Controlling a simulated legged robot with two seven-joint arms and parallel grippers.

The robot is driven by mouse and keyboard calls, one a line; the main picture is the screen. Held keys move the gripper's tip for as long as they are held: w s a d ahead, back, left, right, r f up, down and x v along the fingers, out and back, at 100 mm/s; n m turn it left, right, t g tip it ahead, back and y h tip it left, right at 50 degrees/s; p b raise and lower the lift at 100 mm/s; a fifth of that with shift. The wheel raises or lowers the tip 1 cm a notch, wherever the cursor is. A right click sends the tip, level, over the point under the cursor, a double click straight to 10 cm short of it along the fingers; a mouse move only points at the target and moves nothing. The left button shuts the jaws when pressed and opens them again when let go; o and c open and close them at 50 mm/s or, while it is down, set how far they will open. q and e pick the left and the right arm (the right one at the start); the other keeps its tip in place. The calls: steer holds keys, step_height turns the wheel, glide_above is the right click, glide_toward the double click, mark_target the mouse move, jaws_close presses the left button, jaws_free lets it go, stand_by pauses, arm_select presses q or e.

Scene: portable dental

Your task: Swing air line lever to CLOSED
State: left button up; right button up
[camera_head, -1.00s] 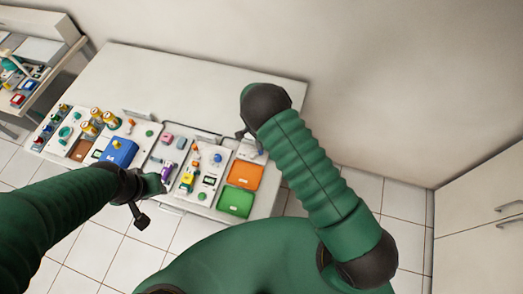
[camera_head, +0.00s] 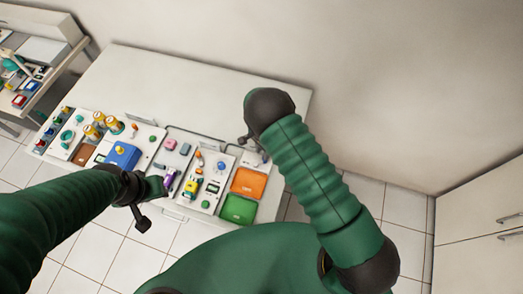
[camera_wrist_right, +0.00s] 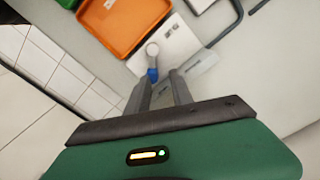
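A small lever with a blue handle (camera_wrist_right: 152,74) and a round pale pivot (camera_wrist_right: 152,50) stands on a white plate in the right wrist view; I take it to be the air line lever. My right gripper (camera_wrist_right: 161,79) has its two fingers apart, with the blue handle just ahead of the left fingertip; whether they touch is unclear. In the head view the right gripper (camera_head: 246,138) is over the right end of the panels, and the lever is not clearly seen there. My left gripper (camera_head: 150,205) is near the table's front edge; its fingers are unclear.
An orange tray (camera_head: 248,183) and a green tray (camera_head: 238,208) lie at the table's right front. Panels with bottles and coloured parts (camera_head: 122,155) fill the front left. The back of the white table (camera_head: 190,85) is clear. A grey tube (camera_wrist_right: 221,30) runs near the lever.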

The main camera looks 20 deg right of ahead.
steer(key=w+r, duration=0.1)
steer(key=r+p, duration=0.1)
steer(key=shift+w+d+r, duration=0.35)
steer(key=shift+w+d, duration=0.05)
step_height(320, 180, up, 15)
steer(key=p, duration=1)
steer(key=shift+s+p, duration=0.35)
steer(key=shift+s, duration=0.05)
steer(key=shift+r, duration=0.1)
step_height(320, 180, up, 17)
steer(key=b, duration=0.5)
steer(key=shift+f, duration=0.2)
